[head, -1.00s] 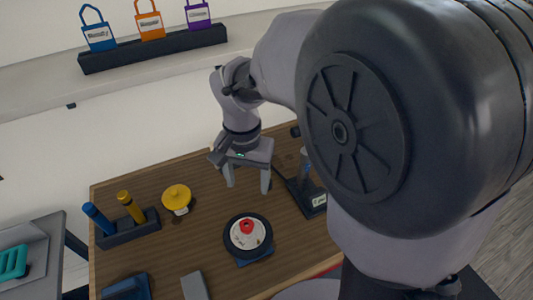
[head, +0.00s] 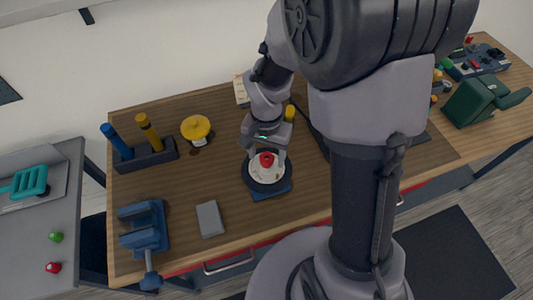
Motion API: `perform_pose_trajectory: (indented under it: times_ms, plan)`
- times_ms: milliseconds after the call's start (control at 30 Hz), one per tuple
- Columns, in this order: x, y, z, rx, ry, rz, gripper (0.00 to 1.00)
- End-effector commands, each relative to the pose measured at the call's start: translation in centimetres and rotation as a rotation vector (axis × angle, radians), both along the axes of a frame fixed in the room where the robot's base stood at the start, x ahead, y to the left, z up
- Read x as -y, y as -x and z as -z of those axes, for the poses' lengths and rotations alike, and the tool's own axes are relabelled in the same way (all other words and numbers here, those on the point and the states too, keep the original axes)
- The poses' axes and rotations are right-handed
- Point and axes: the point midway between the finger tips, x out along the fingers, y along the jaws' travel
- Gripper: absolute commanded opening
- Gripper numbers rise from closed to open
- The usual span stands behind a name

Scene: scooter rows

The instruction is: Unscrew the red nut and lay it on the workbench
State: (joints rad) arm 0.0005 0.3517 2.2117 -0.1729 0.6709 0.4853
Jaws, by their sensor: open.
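The red nut (head: 267,159) sits on the middle of a white disc in a black round wheel (head: 266,185), which rests on a blue stand (head: 272,193) on the workbench. My gripper (head: 267,153) is open, pointing down, with its fingers on the left and right of the nut. I cannot tell whether the fingers touch it. The wooden workbench (head: 188,188) has bare top around the wheel.
A grey block (head: 210,219) and a blue vise (head: 145,230) stand at the front left. A holder (head: 145,156) with blue and yellow tools and a yellow knob-like piece (head: 196,128) are behind them. A green case (head: 478,100) is at right. Bench top left of the wheel is free.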

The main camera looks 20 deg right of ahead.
Motion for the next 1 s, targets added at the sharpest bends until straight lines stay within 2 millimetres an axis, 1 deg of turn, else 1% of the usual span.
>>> perform_pose_trajectory:
  times_ms: [67,100,367,400,433,500,567,700,1000]
  plan:
    - [0.01,-0.01,-0.05,0.000,0.000,0.000,0.63]
    - [0.01,-0.01,-0.05,0.000,0.000,0.000,0.61]
    - [0.01,-0.01,-0.07,0.000,0.000,0.000,0.10]
    - [0.01,-0.01,-0.07,0.000,0.000,0.000,0.02]
    - [0.01,-0.01,-0.07,0.000,0.000,0.000,0.00]
    - [0.01,-0.01,-0.12,0.000,0.000,-0.024,0.00]
    - [0.01,0.01,-0.23,0.000,0.000,-0.105,0.00]
    - [0.02,0.04,-0.30,-0.002,0.000,-0.373,0.00]
    - [0.02,0.04,-0.29,-0.001,-0.001,-0.898,0.00]
